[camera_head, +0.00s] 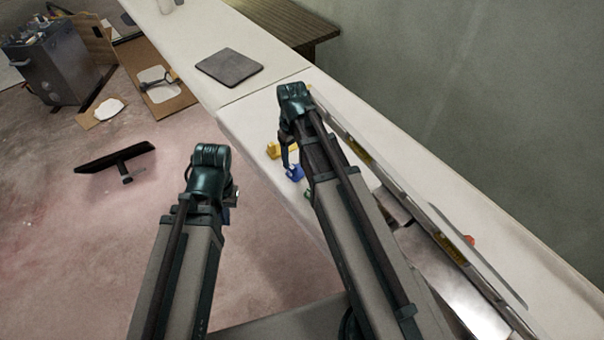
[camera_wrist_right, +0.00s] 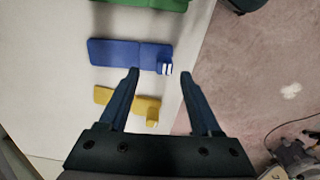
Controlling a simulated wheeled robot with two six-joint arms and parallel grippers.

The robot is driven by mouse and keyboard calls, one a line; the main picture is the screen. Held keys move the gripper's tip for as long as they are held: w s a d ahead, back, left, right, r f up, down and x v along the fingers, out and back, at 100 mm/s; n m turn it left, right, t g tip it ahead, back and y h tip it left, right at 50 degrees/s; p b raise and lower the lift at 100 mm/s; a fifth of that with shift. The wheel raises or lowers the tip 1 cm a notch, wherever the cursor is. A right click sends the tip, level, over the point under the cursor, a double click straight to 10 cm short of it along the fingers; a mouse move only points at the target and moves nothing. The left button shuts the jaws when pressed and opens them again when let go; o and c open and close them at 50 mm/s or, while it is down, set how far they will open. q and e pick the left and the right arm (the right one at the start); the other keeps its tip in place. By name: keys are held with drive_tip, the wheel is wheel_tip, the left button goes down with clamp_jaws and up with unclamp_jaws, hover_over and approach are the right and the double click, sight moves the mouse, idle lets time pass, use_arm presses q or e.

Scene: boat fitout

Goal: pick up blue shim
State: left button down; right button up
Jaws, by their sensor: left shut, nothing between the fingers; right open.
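The blue shim (camera_wrist_right: 118,52) lies flat on the white bench top in the right wrist view, with its tabbed end toward the bench edge. In the head view the blue shim (camera_head: 294,173) is partly hidden by my right arm. My right gripper (camera_wrist_right: 160,74) is open and empty; its fingertips are on either side of the shim's tabbed end in the picture. I cannot tell the height gap. In the head view my right gripper (camera_head: 289,154) is over the bench edge. My left gripper (camera_head: 229,206) is shut and empty, mostly hidden behind its arm, left of the bench.
A yellow shim (camera_wrist_right: 128,103) and a green shim (camera_wrist_right: 140,4) lie on either side of the blue one. A long level (camera_head: 362,153) lies along the bench (camera_head: 262,105). A dark square pad (camera_head: 229,67) lies farther along.

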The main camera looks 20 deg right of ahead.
sight(293, 166)
drive_tip(key=f+b, duration=0.5)
drive_tip(key=shift+s+a+f, duration=0.15)
drive_tip(key=shift+a+f, duration=0.1)
drive_tip(key=shift+a, duration=0.05)
drive_tip(key=shift+r, duration=0.1)
clamp_jaws()
